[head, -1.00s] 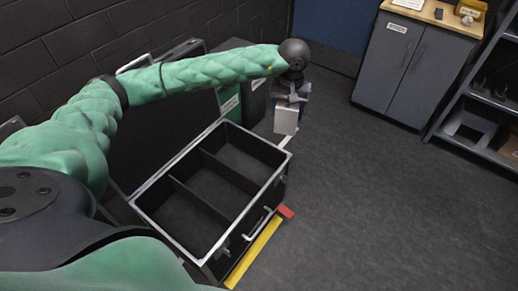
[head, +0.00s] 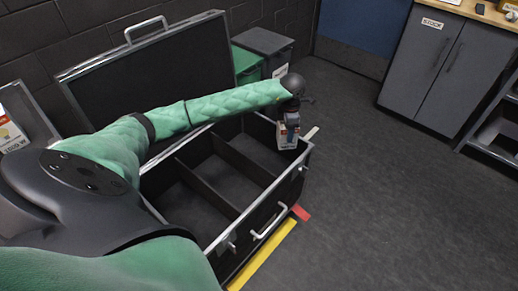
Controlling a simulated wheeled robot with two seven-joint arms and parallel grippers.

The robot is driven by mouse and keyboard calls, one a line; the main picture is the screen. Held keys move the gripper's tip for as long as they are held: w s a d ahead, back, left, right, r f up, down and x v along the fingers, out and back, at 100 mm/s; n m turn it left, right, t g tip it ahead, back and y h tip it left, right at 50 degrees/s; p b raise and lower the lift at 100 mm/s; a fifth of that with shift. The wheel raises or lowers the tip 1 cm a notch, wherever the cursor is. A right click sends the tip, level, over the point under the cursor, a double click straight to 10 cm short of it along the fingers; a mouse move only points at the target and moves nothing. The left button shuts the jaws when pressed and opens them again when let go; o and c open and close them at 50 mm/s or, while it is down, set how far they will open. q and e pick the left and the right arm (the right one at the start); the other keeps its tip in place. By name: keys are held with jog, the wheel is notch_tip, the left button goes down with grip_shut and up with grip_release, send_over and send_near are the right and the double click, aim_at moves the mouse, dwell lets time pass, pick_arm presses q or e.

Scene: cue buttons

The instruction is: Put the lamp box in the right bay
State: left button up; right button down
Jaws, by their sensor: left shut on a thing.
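The open black case (head: 228,247) has two dividers making three bays. The right bay (head: 246,139) is the one at its far right end and looks empty. My left gripper (head: 289,121) is shut on a small white box, taken as the lamp box (head: 287,136); its label is too small to read. The box hangs upright at the far right corner of the case, in line with the right bay. I cannot tell whether its bottom is above or below the rim. My right gripper is not in view.
The raised case lid (head: 150,80) stands behind the case. Green (head: 245,62) and grey (head: 264,45) bins are behind its right end. A grey cabinet (head: 440,70) is at the back right; the floor between is clear.

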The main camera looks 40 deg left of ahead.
pick_arm(q)
jog(key=s+a+f+n+b, duration=0.1)
jog(key=a+f+n+b, duration=0.3)
jog(key=a+f+n, duration=0.55)
jog(key=m, duration=0.1)
send_near(268, 168)
jog(key=shift+d+f, duration=0.2)
jog(key=shift+f, duration=0.75)
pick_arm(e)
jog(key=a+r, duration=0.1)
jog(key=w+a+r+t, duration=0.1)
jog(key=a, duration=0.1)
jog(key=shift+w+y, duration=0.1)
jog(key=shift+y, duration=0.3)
pick_arm(q)
jog(key=shift+f, duration=0.15)
jog(key=o, duration=1)
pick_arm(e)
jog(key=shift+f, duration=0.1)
